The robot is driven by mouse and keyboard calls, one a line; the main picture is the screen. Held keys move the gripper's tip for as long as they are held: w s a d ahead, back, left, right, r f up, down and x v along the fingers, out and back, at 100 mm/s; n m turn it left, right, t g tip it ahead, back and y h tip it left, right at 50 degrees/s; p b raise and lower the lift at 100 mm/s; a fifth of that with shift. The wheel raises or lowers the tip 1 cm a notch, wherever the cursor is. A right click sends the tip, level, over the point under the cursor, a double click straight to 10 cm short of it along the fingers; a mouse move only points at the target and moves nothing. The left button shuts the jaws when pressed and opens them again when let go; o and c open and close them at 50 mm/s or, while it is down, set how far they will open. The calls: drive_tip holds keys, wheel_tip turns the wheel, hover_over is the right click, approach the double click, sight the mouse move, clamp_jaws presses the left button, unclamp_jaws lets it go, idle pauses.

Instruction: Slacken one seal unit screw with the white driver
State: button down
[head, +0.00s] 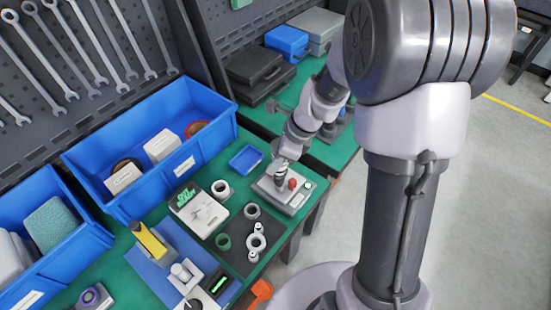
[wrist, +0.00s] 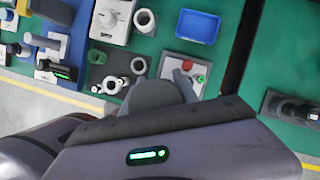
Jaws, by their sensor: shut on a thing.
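My gripper (head: 281,170) is low over a light grey block (head: 292,198) at the right end of the green bench. It is shut on a slim pale thing (wrist: 183,84), likely the white driver, mostly hidden by the gripper in both views. A red knob (head: 292,184) and a small green knob (head: 307,185) stand on the block just beside it. A pale ring-shaped part with lugs (head: 257,242), possibly the seal unit, lies on a dark mat (head: 236,256) to the left. It also shows in the wrist view (wrist: 112,84). Its screws are too small to make out.
A white device (head: 199,212), a yellow-topped fixture (head: 151,242) and a blue tray (head: 246,159) stand close by. Blue bins (head: 172,166) line the back, below a tool panel with wrenches. The bench edge is just right of the block.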

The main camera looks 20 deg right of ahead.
sight(275, 147)
drive_tip(key=shift+f+b, duration=0.75)
drive_tip(key=shift+f, duration=0.15)
idle(0.8)
drive_tip(key=shift+r+p, duration=0.2)
drive_tip(key=shift+p, duration=0.1)
idle(0.3)
wheel_tip(275, 147, up, 7)
drive_tip(key=p, duration=0.6)
drive_tip(key=shift+f, duration=0.1)
